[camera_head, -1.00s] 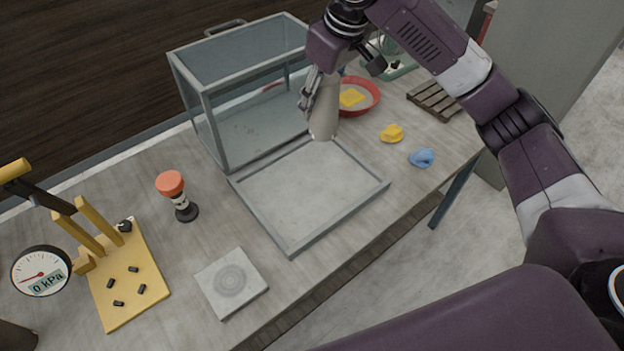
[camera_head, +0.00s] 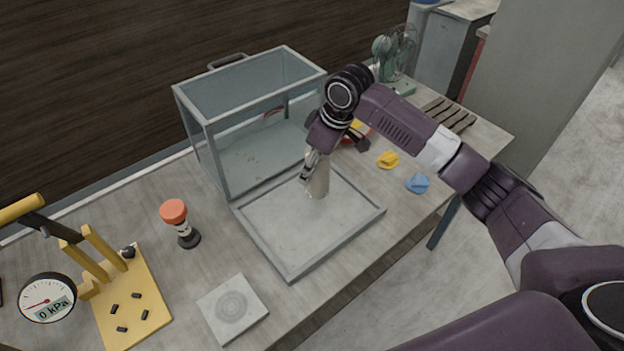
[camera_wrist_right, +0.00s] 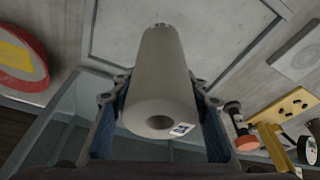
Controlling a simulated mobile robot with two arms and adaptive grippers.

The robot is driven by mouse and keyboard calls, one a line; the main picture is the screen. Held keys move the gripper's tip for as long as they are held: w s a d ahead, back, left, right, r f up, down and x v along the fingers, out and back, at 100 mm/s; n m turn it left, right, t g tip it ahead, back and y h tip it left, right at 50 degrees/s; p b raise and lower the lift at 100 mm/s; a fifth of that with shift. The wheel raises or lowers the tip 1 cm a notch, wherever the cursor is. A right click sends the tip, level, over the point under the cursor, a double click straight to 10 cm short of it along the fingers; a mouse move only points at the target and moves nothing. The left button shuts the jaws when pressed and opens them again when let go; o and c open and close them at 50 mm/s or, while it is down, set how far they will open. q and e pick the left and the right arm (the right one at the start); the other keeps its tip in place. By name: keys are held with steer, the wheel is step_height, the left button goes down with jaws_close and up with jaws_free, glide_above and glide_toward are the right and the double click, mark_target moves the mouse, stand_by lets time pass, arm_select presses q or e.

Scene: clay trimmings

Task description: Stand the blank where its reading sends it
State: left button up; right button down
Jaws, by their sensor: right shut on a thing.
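The blank (camera_head: 318,184) is a plain grey-beige clay cylinder with a hole in its near end and a small white-and-blue label, seen in the right wrist view (camera_wrist_right: 162,75). My right gripper (camera_head: 311,174) is shut on it, one blue-padded finger each side. The blank is roughly upright over the far part of the framed flat panel (camera_head: 300,225) in front of the glass box (camera_head: 228,125). I cannot tell whether its lower end touches. The dial gauge (camera_head: 47,298) on the yellow press (camera_head: 130,308) reads 0 kPa. My left gripper is not in view.
A square slab with rings (camera_head: 232,308) lies at the front. An orange-topped tool (camera_head: 175,213) stands left of the panel. Yellow (camera_head: 387,160) and blue (camera_head: 418,183) lumps lie to the right. A slatted rack (camera_head: 448,114) and green fan (camera_head: 392,62) are at the back.

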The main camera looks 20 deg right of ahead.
mark_target(312, 183)
steer(key=shift+w+f+p, duration=0.1)
steer(key=shift+f+p, duration=0.35)
steer(key=shift+f, duration=2.4)
steer(key=shift+f, duration=0.1)
steer(key=c, duration=1.1)
jaws_free()
steer(key=shift+c, duration=0.2)
steer(key=b+v, duration=0.2)
steer(key=v, duration=1)
steer(key=shift+a, duration=0.1)
steer(key=shift+s, duration=0.2)
